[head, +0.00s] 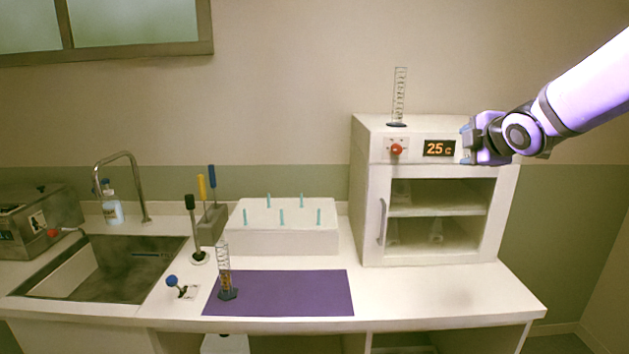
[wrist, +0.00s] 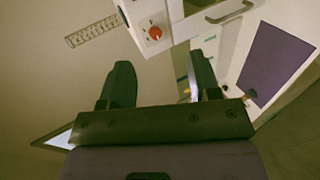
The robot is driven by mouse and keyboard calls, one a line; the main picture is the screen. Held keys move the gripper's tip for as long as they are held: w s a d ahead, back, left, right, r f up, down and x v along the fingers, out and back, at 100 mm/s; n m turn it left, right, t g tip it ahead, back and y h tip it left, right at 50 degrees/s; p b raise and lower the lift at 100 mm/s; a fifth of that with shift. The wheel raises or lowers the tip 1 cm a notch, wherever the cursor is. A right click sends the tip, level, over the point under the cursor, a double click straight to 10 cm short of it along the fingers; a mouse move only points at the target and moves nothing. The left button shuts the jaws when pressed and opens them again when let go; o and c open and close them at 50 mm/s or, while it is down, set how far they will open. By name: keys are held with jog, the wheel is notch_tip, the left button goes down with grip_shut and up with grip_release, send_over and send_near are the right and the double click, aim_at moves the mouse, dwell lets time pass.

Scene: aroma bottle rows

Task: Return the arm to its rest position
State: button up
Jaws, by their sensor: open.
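My gripper (head: 468,145) is in front of the upper right of the white oven cabinet, close to its display, in the head view. In the wrist view my gripper (wrist: 162,85) shows two dark fingers spread apart with nothing between them. The white cabinet (head: 372,190) has a red knob (head: 397,149), a display reading 25 C (head: 439,148) and a glass-fronted chamber. The red knob also shows in the wrist view (wrist: 155,33). My arm comes in from the upper right of the head view.
A graduated cylinder (head: 399,98) stands on the cabinet and another (head: 224,275) on the purple mat (head: 295,293). A white rack (head: 283,240) with several blue-green pegs stands at the back. A sink (head: 105,270) is at left. The counter's front right is clear.

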jog(key=s+a+f+m+g, duration=0.1)
jog(key=s+m+g, duration=0.3)
jog(key=s+m, duration=0.5)
jog(key=s+a+f+m+g, duration=0.1)
jog(key=s+f+m+g, duration=0.2)
jog(key=s, duration=2)
jog(key=m+g, duration=0.1)
jog(key=m, duration=0.4)
jog(key=shift+s+a+m, duration=0.25)
jog(key=shift+a+m, duration=0.15)
jog(key=shift+c, duration=0.5)
